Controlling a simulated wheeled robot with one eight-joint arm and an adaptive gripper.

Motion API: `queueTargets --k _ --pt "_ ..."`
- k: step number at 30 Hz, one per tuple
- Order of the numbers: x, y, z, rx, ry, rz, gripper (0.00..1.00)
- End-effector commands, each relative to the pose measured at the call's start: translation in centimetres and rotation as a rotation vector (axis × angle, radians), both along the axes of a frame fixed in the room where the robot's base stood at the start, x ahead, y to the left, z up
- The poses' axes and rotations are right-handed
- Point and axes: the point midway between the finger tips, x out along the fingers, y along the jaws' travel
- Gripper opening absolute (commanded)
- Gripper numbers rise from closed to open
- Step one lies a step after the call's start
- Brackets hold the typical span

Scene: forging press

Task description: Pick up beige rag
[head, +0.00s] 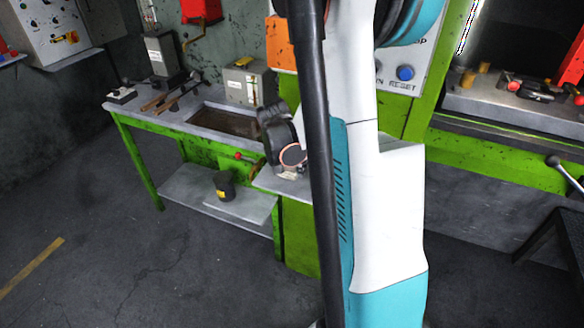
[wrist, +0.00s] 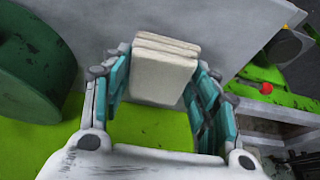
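The beige rag (wrist: 160,75) is a folded, layered block in the wrist view, in front of a grey surface. My gripper (wrist: 162,62) has its teal fingers spread, one on each side of the rag. The fingers lie close to its side edges, with a narrow gap seeming to show at the left. Whether the right finger touches it is unclear. In the head view my arm hides most of this spot, and I cannot make out the rag for certain there.
A green workbench (head: 199,117) with tools and a grey box (head: 246,84) stands to the left. A dark container (head: 224,186) stands on its lower shelf. A large dark green round object (wrist: 32,72) is left of my gripper. The floor at left is clear.

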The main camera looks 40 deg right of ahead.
Motion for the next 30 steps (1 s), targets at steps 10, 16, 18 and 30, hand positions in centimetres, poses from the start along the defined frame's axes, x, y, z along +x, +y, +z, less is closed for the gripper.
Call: queueTargets --k 10,16,18,30 --pt "0.0 0.0 0.1 0.000 0.000 0.000 0.31" --pt "0.0 0.0 2.4 0.000 0.000 0.000 0.31" --pt "0.0 0.0 3.8 0.000 0.000 0.000 0.31" --pt "0.0 0.0 9.7 0.000 0.000 0.000 0.31"
